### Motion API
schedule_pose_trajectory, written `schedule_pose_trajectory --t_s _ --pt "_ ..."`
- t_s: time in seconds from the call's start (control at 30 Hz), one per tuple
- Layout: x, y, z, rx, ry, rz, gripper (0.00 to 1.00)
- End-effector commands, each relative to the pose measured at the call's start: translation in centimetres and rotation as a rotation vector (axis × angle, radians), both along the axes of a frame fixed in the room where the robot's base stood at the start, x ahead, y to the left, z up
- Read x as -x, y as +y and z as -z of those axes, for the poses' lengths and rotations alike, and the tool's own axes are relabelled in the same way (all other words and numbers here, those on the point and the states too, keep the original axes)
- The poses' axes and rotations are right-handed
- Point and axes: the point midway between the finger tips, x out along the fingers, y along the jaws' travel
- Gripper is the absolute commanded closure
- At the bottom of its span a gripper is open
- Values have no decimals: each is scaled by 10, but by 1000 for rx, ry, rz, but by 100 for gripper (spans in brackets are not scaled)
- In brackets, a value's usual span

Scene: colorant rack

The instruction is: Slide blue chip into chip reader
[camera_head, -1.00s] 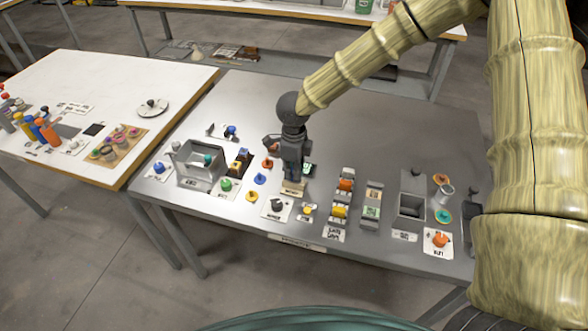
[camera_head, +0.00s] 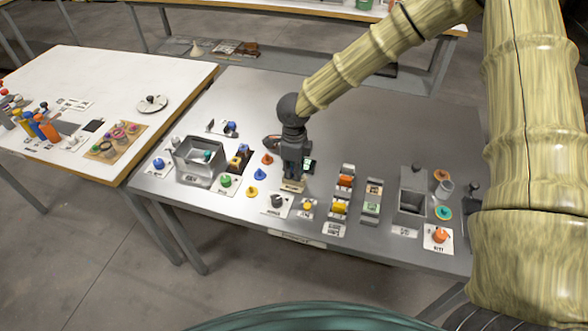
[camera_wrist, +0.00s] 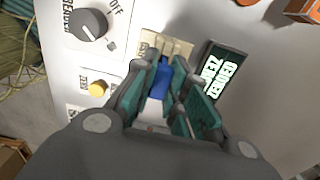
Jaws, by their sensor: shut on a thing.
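My gripper (camera_wrist: 178,95) is shut on the blue chip (camera_wrist: 161,80), which shows between the dark green fingers in the wrist view. The chip's near end is partly hidden by the fingers. The pale beige chip reader (camera_wrist: 178,47) lies just beyond the chip's far end. I cannot tell whether the chip touches it or has entered it. In the head view my gripper (camera_head: 293,172) points down over the chip reader (camera_head: 291,186), and the chip cannot be made out there. A dark display (camera_wrist: 219,76) with glowing text stands beside the reader.
A black knob (camera_wrist: 88,24) and a yellow button (camera_wrist: 97,88) sit left of the reader in the wrist view. In the head view, a grey open box (camera_head: 200,160) stands left and a rack with orange and yellow pieces (camera_head: 341,192) right. The table behind my gripper is clear.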

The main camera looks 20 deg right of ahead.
Motion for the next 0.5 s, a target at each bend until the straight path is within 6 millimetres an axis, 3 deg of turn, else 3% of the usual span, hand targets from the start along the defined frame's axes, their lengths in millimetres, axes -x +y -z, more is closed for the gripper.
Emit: schedule_pose_trajectory --t_s 0.5 --pt "0 0 -7 0 0 0 98"
